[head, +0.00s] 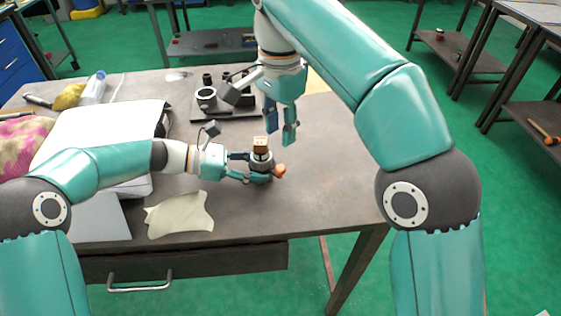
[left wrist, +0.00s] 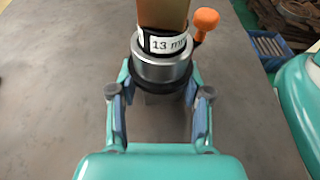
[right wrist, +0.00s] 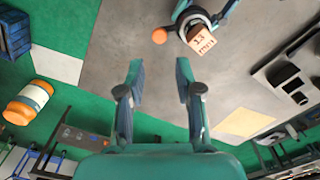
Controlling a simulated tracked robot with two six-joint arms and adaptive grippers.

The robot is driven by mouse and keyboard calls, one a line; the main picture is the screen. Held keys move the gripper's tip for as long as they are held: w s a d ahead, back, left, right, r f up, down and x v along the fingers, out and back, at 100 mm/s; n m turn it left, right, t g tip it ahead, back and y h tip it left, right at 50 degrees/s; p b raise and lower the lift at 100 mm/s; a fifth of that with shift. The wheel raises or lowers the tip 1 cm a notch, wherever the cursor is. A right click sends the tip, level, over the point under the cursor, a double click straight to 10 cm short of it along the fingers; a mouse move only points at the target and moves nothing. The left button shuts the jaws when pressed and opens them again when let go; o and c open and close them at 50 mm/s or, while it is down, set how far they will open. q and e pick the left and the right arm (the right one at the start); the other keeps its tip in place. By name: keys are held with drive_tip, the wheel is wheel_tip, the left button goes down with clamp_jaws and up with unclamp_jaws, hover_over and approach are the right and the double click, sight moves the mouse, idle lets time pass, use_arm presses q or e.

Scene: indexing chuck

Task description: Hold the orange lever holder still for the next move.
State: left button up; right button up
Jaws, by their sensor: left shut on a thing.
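The orange lever holder (head: 262,166) is a grey metal round body with a dark lower ring and an orange knob (head: 279,171) on its lever. In the left wrist view the holder (left wrist: 160,68) carries a label reading "13 m", partly cut off. A wooden block (head: 260,144) stands in its top; the block shows in the right wrist view (right wrist: 201,40) with writing on it. My left gripper (head: 254,171) is shut on the holder's body, one finger on each side. My right gripper (head: 281,138) is open and empty, pointing down, above and behind the holder.
A black fixture plate (head: 240,112) with round parts stands behind the holder. A pale cloth (head: 180,215) lies at the table's front, and a white padded thing (head: 105,135) lies at the left. The table (head: 325,180) is clear right of the holder.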

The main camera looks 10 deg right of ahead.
sight(280, 167)
wheel_tip(280, 167, down, 10)
drive_tip(key=shift+r, duration=0.15)
idle(0.3)
clamp_jaws()
